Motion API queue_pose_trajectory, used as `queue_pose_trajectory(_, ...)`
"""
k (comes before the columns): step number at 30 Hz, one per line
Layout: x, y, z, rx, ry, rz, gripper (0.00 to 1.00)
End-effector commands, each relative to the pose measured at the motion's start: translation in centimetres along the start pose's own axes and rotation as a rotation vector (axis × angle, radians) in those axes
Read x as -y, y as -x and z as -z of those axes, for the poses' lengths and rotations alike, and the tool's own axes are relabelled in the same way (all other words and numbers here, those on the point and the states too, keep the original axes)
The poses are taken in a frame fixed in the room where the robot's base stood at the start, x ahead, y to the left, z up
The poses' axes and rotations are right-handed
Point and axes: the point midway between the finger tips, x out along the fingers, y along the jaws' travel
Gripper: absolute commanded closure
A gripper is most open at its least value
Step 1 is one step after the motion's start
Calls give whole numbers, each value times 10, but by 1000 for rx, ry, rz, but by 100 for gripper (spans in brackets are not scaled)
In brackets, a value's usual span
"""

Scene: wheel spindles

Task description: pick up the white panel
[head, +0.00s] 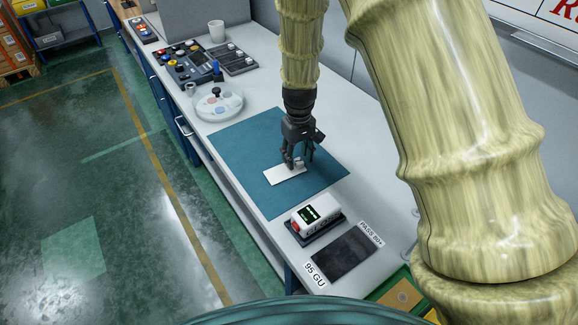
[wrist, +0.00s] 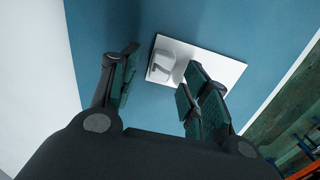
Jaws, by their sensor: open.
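The white panel (head: 281,175) is a flat rectangle lying on the blue mat (head: 240,150) on the bench. In the wrist view the panel (wrist: 222,70) has a small raised white block (wrist: 160,66) near its left end. My gripper (head: 299,165) is just above the panel, pointing down, and hides part of it. In the wrist view my gripper (wrist: 160,95) has its fingers spread apart, with nothing held between them. The right fingers overlap the panel's near edge in the picture. I cannot tell whether they touch it.
A white device with a dark screen (head: 318,210) stands near the mat's front edge, beside a dark plate (head: 345,252) labelled 95 GU. A round white palette (head: 218,103), dark trays (head: 190,65) and a cup (head: 216,31) are farther back. The mat's left part is clear.

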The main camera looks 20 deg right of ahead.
Motion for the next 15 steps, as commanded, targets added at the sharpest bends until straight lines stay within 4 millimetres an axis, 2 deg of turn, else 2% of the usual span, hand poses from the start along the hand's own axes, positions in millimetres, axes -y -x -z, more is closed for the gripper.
queue_pose_trajectory(4, 0, -7, 0, 0, -1, 0, 54)
queue_pose_trajectory(12, 0, -9, 0, -1, -1, 0, 54)
queue_pose_trajectory(15, 0, -9, 0, -1, -1, 0, 70)
